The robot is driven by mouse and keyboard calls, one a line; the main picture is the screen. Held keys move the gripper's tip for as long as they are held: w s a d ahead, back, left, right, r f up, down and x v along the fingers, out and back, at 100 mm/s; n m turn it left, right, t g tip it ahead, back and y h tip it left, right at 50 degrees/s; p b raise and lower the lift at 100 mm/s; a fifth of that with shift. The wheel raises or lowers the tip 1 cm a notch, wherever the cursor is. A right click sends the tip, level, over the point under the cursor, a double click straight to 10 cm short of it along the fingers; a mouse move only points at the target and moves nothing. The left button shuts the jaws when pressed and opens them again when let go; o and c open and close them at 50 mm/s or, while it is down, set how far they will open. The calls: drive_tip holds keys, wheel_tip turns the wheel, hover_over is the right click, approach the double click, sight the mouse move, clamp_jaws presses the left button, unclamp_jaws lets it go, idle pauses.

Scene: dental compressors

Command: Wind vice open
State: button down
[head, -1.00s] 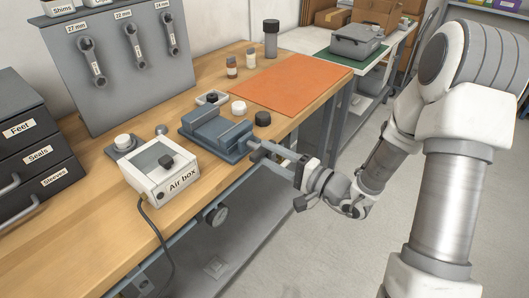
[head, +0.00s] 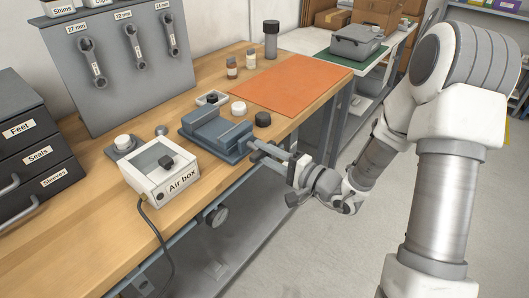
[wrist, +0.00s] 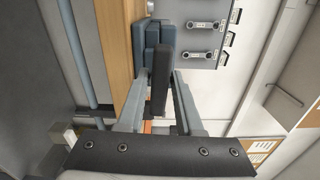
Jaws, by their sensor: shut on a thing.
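The blue-grey vice (head: 208,128) sits on the wooden bench near its front edge. It also shows in the wrist view (wrist: 138,42), beyond my fingers. My gripper (head: 266,157) is at the vice's front right end, off the bench edge. In the wrist view my gripper (wrist: 161,80) has a finger on each side of a dark upright bar (wrist: 160,88), which looks like the vice handle, and is shut on it. The handle is mostly hidden by my fingers in the head view. The gap between the vice jaws is hard to make out.
The white air box (head: 162,175) stands close to the vice on the left. A black knob (head: 263,119) and a white round cap (head: 238,108) lie behind it. An orange mat (head: 292,82) lies clear at the right. A spanner board (head: 115,60) stands at the back.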

drive_tip(key=shift+f+n+b, duration=0.15)
drive_tip(key=shift+n+b, duration=0.15)
drive_tip(key=shift+b, duration=0.6)
drive_tip(key=shift+b, duration=0.3)
drive_tip(key=c, duration=0.7)
unclamp_jaws()
drive_tip(key=p+v, duration=0.1)
drive_tip(key=v, duration=1.6)
drive_tip(key=shift+s+d, duration=0.15)
drive_tip(key=shift+s, duration=0.05)
